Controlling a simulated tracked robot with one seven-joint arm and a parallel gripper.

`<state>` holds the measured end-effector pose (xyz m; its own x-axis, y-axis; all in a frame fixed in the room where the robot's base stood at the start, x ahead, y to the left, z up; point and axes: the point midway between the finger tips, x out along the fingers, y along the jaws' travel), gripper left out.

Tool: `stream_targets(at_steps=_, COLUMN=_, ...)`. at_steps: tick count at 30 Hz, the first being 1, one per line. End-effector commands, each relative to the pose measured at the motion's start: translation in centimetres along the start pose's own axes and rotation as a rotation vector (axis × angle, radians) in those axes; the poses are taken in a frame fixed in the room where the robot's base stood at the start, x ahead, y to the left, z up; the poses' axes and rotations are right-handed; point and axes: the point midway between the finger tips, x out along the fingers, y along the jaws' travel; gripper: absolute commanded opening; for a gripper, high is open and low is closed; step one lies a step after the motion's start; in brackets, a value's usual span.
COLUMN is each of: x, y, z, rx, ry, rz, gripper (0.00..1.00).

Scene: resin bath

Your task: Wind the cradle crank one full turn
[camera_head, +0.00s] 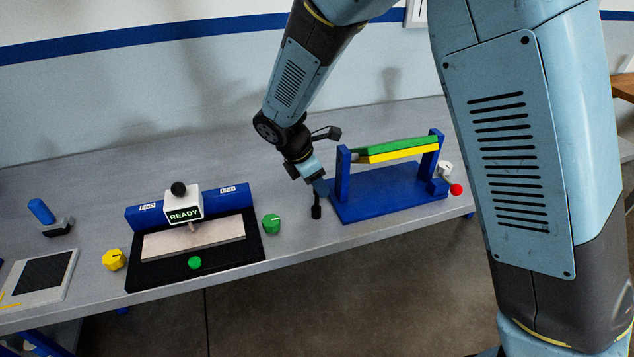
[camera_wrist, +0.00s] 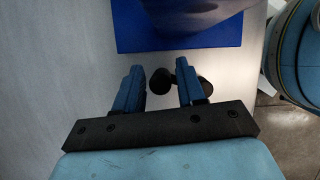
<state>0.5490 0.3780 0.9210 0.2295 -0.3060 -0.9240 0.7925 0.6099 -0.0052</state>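The cradle is a blue base (camera_head: 385,200) with two upright posts, and a green and yellow board (camera_head: 393,148) lies between them. A black crank handle (camera_head: 316,211) hangs at its left end, pointing down. My gripper (camera_head: 320,186) is just above this handle, at the left post. In the wrist view my gripper (camera_wrist: 160,75) has its two blue fingers apart. The black crank (camera_wrist: 205,91) shows there by the right finger, which partly hides it. I cannot tell whether they touch. The cradle's blue base (camera_wrist: 180,30) lies ahead of the fingertips.
A red knob (camera_head: 456,189) and a white knob sit at the cradle's right end. Left of the cradle are a green knob (camera_head: 271,223), a black tray (camera_head: 150,275) with a READY sign (camera_head: 184,214), and a yellow knob (camera_head: 113,260). The bench's front edge is close to the crank.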

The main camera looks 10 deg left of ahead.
Motion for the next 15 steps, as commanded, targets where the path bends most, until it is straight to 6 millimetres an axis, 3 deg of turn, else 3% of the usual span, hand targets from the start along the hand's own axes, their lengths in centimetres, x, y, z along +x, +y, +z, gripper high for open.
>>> stream_targets(at_steps=12, x=-0.01, y=0.00, z=-0.01, rx=0.000, ry=0.000, rz=0.000, gripper=0.00)
stream_targets(at_steps=15, x=-0.01, y=-0.01, z=-0.02, rx=0.000, ry=0.000, rz=0.000, gripper=0.00)
